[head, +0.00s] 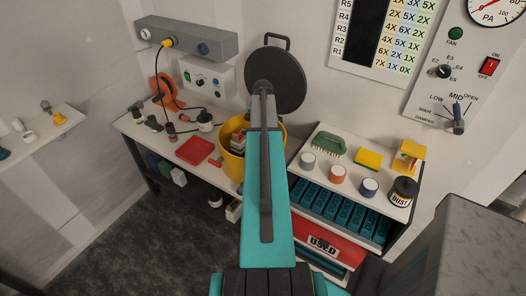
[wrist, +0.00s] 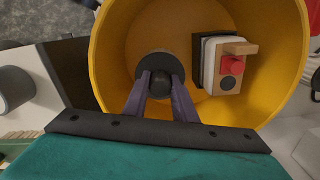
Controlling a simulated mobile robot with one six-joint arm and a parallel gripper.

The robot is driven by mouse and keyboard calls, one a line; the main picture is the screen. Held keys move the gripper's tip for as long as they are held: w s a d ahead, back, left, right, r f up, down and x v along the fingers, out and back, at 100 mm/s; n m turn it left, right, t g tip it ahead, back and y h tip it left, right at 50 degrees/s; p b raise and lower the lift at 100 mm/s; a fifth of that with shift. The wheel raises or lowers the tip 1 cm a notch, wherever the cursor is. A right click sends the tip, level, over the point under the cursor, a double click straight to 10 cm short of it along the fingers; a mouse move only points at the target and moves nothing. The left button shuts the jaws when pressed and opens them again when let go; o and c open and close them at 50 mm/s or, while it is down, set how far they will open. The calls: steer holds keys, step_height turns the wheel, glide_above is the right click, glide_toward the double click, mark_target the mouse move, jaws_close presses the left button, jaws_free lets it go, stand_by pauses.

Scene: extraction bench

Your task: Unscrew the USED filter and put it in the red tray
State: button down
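My gripper (wrist: 160,84) is over the yellow bucket (wrist: 283,117), with two purple fingers meeting the round knob of a dark disc-shaped piece (wrist: 160,58). The fingers look closed on its sides. I cannot tell whether this piece is a filter. In the head view my teal arm hides the gripper and part of the bucket (head: 233,167). A flat red tray (head: 195,151) lies on the left bench beside the bucket. A "USED" label (head: 323,246) sits on a red front below the right shelf. No filter is clearly identifiable.
Inside the bucket is a light block with a wooden piece and red button (wrist: 232,65). The left bench holds small dark-and-white parts and an orange stand (head: 168,92).

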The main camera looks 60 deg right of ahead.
steer(key=shift+n, duration=1.9)
steer(key=n, duration=0.3)
steer(key=shift+n, duration=0.4)
steer(key=n, duration=1.3)
steer(key=shift+n+p, duration=0.3)
steer(key=shift+n, duration=3.2)
steer(key=c, duration=1.5)
jaws_free()
steer(key=shift+o, duration=0.3)
